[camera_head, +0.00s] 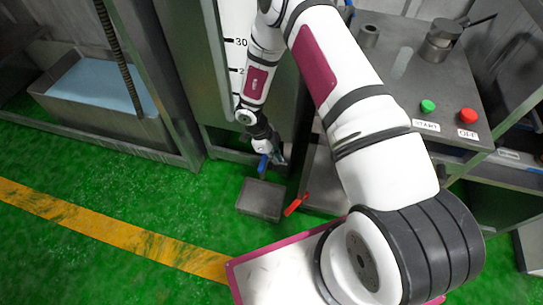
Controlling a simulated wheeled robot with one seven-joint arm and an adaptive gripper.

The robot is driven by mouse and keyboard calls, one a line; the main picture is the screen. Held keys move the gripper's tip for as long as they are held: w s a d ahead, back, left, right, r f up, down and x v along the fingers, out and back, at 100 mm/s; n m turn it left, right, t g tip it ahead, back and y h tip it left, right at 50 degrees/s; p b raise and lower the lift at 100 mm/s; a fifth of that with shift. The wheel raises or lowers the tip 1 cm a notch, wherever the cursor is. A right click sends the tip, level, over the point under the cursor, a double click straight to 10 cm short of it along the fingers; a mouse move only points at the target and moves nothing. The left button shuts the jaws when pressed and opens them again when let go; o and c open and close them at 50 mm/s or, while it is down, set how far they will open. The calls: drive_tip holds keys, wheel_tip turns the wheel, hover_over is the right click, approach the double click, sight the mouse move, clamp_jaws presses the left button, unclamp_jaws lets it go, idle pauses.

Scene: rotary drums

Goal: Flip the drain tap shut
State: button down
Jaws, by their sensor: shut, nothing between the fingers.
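A tap with a blue lever (263,164) shows low on the front of the machine, above a small grey metal tray. The blue lever points downward. A second lever, red (295,205), sticks out to the right of the tray and slants down to the left. The picture does not label either one as the drain tap. My gripper (279,157) is shut and empty, right beside the blue lever on its right. I cannot tell whether it touches the lever. The tap body is mostly hidden behind my gripper and wrist.
The small tray (259,213) stands on the green floor under the blue lever. A metal panel with a green START button (428,106) and a red button (468,115) is at right. A trough of bluish liquid (95,85) is at left. Floor at lower left is clear.

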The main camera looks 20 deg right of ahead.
sight(264, 162)
drive_tip(key=shift+w+a+f+b, duration=0.25)
drive_tip(key=shift+f+b, duration=0.3)
drive_tip(key=shift+f, duration=0.4)
drive_tip(key=shift+w+a+f+b, duration=0.15)
drive_tip(key=shift+a+f+b, duration=0.15)
drive_tip(key=shift+f+b, duration=0.45)
drive_tip(key=shift+w+a+f+b, duration=0.2)
drive_tip(key=shift+a+f+b, duration=0.15)
drive_tip(key=shift+f, duration=0.75)
